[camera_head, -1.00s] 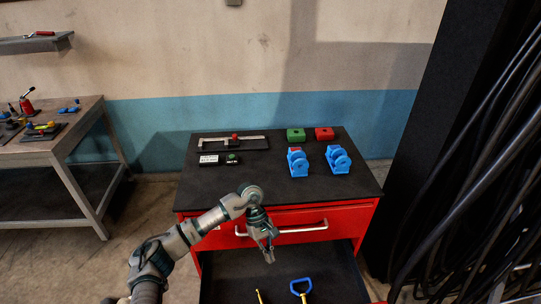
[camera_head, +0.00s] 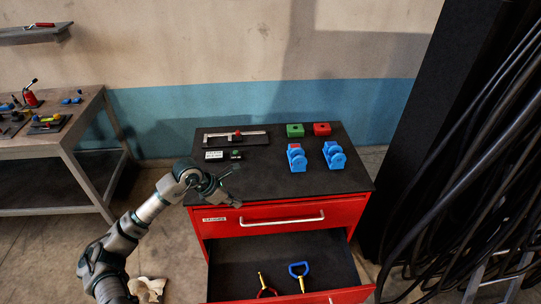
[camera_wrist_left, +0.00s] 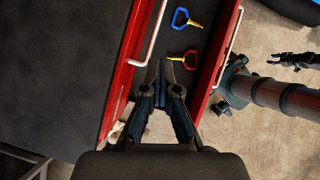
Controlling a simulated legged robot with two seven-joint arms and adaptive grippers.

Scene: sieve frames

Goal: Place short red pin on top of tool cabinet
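The red-handled pin (camera_head: 266,291), with a yellow shaft, lies in the open lower drawer; it also shows in the left wrist view (camera_wrist_left: 184,60). The red tool cabinet (camera_head: 335,212) has a black top. My left gripper (camera_head: 232,177) is over the cabinet top's front-left edge, apart from the pin. In the left wrist view its fingers (camera_wrist_left: 160,75) are together, with nothing visible between them. My right gripper (camera_wrist_left: 291,60) shows small and dark at the right of the left wrist view; its finger state is unclear.
A blue-handled pin (camera_head: 299,270) lies beside the red one. Blue brackets (camera_head: 334,156), a green block (camera_head: 295,130), a red block (camera_head: 322,129) and a caliper-like tool (camera_head: 236,136) occupy the back of the top. Its front right is clear. Black cables hang at right.

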